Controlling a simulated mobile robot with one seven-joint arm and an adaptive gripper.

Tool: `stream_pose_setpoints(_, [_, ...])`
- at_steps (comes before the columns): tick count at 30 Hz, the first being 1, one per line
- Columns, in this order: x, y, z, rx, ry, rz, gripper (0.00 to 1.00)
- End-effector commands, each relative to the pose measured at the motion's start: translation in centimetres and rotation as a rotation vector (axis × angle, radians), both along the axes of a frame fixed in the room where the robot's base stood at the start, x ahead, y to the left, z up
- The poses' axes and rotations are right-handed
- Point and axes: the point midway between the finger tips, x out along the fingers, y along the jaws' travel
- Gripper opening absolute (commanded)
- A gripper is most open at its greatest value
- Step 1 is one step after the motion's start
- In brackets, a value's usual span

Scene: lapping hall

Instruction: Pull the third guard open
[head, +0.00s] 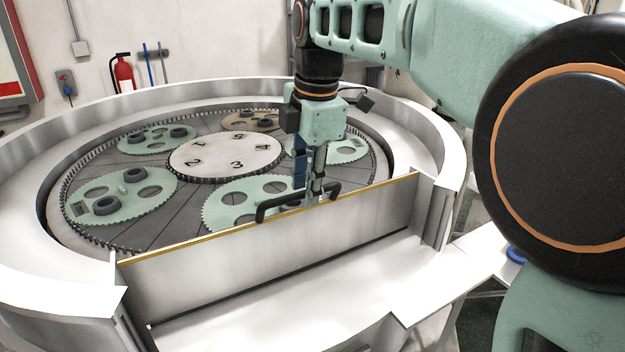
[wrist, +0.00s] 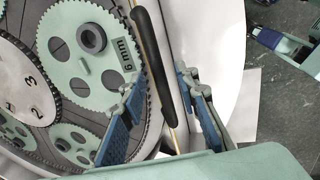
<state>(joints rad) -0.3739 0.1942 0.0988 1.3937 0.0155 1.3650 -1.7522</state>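A grey guard panel (head: 270,245) with a yellow top edge closes the front of the round lapping machine. A black bar handle (head: 272,207) sits at its top edge; the handle also shows in the wrist view (wrist: 152,62). My gripper (head: 312,192) points down at the handle. In the wrist view my gripper (wrist: 160,92) has its two blue-backed fingers spread, one on each side of the handle, with gaps visible. Part of the handle is hidden behind the fingers in the head view. No number shows on the panel itself.
A white central disc (head: 226,156) carries numerals, and green toothed carriers (head: 245,200) with dark rings lie around it. A wide metal rim (head: 60,240) surrounds them. A white ledge (head: 290,300) in front of the panel is clear. A fire extinguisher (head: 124,75) hangs on the back wall.

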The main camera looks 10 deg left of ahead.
Motion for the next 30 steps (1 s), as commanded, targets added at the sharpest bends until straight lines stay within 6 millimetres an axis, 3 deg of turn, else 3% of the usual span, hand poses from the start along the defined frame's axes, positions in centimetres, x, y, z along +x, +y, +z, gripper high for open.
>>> stream_pose_setpoints(5, [0.01,0.00,0.01,0.000,0.000,0.000,0.27])
stream_pose_setpoints(12, [0.01,0.00,0.02,0.000,0.000,0.000,0.00])
stream_pose_setpoints(30, [0.20,0.11,-0.20,0.009,-0.012,-0.001,0.00])
